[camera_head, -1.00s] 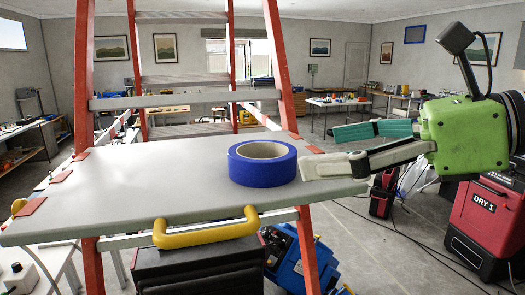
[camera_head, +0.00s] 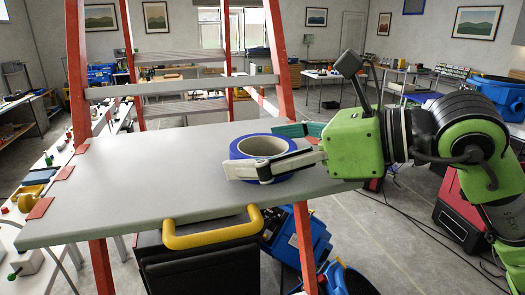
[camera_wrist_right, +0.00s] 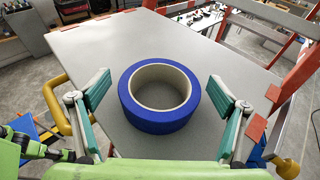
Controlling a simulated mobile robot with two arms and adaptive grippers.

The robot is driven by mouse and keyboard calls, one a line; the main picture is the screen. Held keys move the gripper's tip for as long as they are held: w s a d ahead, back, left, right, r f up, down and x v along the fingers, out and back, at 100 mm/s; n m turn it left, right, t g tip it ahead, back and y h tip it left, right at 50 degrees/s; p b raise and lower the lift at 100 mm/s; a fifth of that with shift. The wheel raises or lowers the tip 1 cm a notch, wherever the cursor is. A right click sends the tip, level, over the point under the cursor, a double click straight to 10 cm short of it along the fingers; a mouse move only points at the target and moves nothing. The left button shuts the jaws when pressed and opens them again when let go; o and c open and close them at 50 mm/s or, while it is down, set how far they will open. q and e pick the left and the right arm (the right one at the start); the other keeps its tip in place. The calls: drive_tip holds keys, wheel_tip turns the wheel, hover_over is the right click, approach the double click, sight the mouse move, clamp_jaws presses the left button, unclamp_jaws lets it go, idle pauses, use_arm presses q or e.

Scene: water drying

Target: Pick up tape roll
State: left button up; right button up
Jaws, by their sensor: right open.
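The tape roll (camera_head: 234,151) is a wide blue ring with a pale core. It lies flat on the grey platform (camera_head: 140,180) of a red-legged ladder. My right gripper (camera_head: 258,150) comes in from the right and is open. In the head view its near finger crosses in front of the roll, and its teal far finger shows partly behind it. In the right wrist view the roll (camera_wrist_right: 152,118) sits between the two spread teal-padded fingers (camera_wrist_right: 160,92), with a gap on each side. My left gripper is not in view.
A yellow handle (camera_head: 212,232) sticks out at the platform's front edge. Red ladder legs (camera_head: 279,60) rise behind. The platform left of the roll is clear. Blue equipment (camera_head: 318,250) stands on the floor below.

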drive_tip(key=shift+d, duration=0.15)
drive_tip(key=c, duration=1)
drive_tip(key=shift+c, duration=1.1)
drive_tip(key=shift+r, duration=0.15)
